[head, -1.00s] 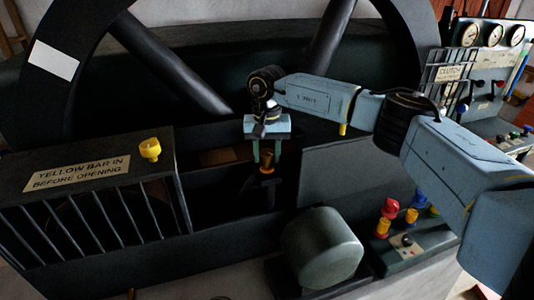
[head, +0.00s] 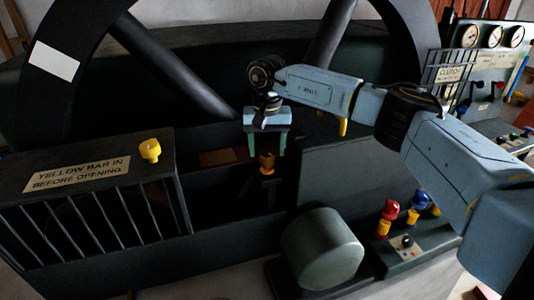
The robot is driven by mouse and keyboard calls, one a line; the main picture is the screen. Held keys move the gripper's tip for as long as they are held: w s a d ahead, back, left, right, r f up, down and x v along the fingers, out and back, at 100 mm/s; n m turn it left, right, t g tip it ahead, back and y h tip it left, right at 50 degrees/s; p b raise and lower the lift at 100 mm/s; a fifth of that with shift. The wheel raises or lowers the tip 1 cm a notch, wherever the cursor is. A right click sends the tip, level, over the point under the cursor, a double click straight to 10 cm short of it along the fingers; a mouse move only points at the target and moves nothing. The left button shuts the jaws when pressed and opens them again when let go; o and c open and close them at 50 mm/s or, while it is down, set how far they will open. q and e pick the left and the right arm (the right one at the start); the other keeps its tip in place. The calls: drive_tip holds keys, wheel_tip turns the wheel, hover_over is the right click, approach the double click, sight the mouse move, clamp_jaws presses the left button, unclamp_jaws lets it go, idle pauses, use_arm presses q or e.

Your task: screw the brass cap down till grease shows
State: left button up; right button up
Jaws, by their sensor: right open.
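The brass cap (head: 267,162) sits upright on a dark post in the recess in front of the big wheel. My right gripper (head: 267,146) is directly above it, pointing down. Its two greenish fingers are apart, one to each side of the cap's top. I cannot tell whether they touch the cap. No grease can be made out at this size. My left gripper is not in view.
A barred guard (head: 90,205) with a yellow knob (head: 150,150) stands at left. A rounded green housing (head: 322,248) is in front, right of the recess. A small panel with red and blue knobs (head: 405,243) is at right. The large wheel (head: 170,62) rises behind.

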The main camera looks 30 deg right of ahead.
sight(267, 153)
wheel_tip(267, 153, up, 11)
idle(0.3)
idle(0.5)
